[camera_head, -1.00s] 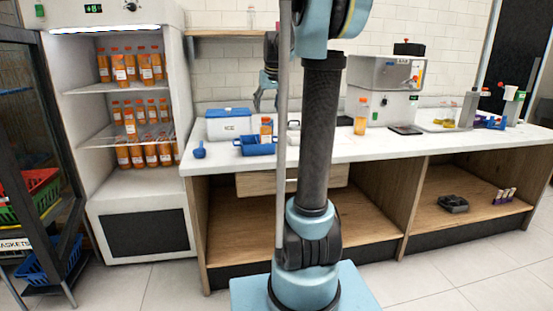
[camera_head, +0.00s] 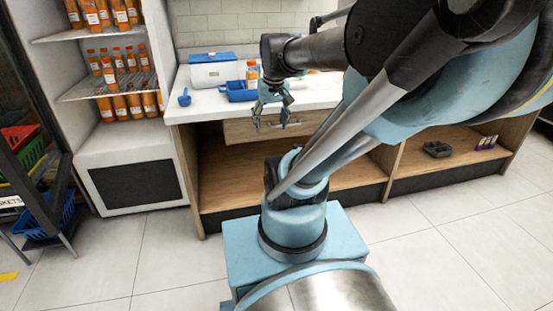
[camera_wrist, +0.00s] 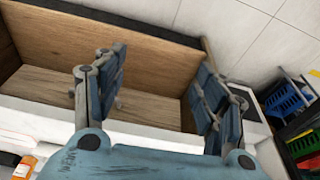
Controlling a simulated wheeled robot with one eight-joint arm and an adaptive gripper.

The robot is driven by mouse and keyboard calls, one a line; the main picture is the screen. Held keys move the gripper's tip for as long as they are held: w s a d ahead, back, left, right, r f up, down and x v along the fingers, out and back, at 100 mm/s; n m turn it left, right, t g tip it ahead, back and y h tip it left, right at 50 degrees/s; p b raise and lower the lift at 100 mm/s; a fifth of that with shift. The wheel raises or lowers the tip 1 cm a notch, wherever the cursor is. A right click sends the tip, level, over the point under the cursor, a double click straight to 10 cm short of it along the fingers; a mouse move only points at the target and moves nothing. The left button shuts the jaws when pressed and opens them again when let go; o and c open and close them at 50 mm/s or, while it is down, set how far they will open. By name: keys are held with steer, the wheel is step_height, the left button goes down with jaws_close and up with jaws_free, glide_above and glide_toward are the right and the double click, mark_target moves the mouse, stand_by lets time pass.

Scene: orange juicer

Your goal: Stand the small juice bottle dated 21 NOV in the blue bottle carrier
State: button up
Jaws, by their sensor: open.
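The blue bottle carrier (camera_head: 238,96) is on the counter in the head view. A small orange juice bottle with an orange cap (camera_head: 252,73) stands at its back; I cannot tell whether it is inside or behind. Several more juice bottles fill the fridge shelves (camera_head: 128,107). The date labels are too small to read. My gripper (camera_head: 272,122) hangs open and empty in front of the counter edge, below the carrier. In the wrist view my gripper (camera_wrist: 162,66) has its fingers wide apart, with nothing between them. An orange-capped bottle (camera_wrist: 25,167) shows at that view's lower left.
The wooden drawer front (camera_head: 240,132) is behind my gripper. Baskets (camera_head: 45,215) stand at far left. The floor (camera_head: 130,255) is clear.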

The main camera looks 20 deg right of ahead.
steer(key=s+f, duration=0.8)
steer(key=f, duration=0.1)
steer(key=shift+s+g, duration=0.3)
steer(key=shift+s, duration=0.05)
